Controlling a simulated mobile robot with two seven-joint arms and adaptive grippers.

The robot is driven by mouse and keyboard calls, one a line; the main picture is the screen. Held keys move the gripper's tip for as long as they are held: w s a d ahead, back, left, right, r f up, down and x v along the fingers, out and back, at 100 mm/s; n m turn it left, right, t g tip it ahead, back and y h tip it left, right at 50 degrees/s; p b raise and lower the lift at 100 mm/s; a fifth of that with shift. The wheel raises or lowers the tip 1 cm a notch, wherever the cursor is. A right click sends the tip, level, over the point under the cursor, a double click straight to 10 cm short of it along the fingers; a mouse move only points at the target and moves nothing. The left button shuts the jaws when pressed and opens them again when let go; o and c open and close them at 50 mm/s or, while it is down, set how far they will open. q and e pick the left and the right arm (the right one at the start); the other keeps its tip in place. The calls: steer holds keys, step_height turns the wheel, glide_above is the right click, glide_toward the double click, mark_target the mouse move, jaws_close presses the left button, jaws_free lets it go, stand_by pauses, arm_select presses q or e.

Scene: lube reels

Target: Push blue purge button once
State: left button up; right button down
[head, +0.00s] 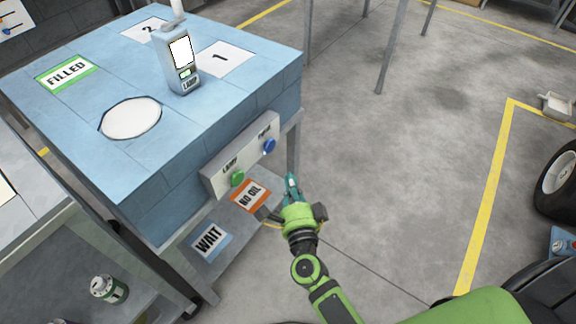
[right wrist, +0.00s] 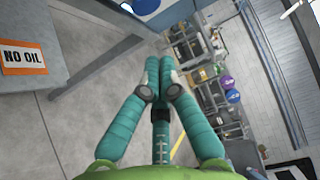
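The blue purge button (head: 269,146) sits on the right part of a grey button panel (head: 215,180) on the side of the blue bench. A green button (head: 237,178), labelled lamp, is at the panel's left. My right gripper (head: 291,180) has teal fingers and is below and slightly right of the blue button, apart from it. In the right wrist view its fingertips (right wrist: 163,62) are together with nothing between them. A round blue shape, seemingly the blue button (right wrist: 146,5), is cut off at the top edge there, beyond the fingertips. My left gripper is not in view.
The blue bench (head: 225,100) carries a lamp device (head: 180,65), a white round plate (head: 131,118) and marked areas. A lower shelf holds an orange "NO OIL" card (head: 250,195) and a "WAIT" card (head: 209,240). Open floor (head: 400,150) lies to the right.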

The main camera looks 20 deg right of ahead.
steer(key=s+a+f+n+g+y+p, duration=0.1)
steer(key=s+f+n+g+y+p, duration=0.2)
steer(key=s+f+n, duration=0.65)
steer(key=s+a+f+n+g+y+p, duration=0.1)
steer(key=s+f+n+g+p, duration=0.4)
steer(key=f, duration=0.7)
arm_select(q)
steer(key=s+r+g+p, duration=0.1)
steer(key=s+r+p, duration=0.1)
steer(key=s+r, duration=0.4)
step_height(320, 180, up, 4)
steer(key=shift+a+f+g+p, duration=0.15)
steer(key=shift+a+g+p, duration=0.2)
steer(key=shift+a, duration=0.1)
arm_select(e)
steer(key=s+d+f+n+g, duration=0.2)
steer(key=s+d+f+g, duration=0.1)
steer(key=s, duration=0.5)
steer(key=s+d+f+n+g+h, duration=0.1)
steer(key=s+d+f+n+g, duration=0.2)
steer(key=s, duration=0.6)
steer(key=s+d+f+n+g, duration=0.2)
steer(key=s+d+f, duration=0.2)
steer(key=s, duration=0.5)
steer(key=shift+d+g+h, duration=0.35)
steer(key=shift+g+h, duration=0.05)
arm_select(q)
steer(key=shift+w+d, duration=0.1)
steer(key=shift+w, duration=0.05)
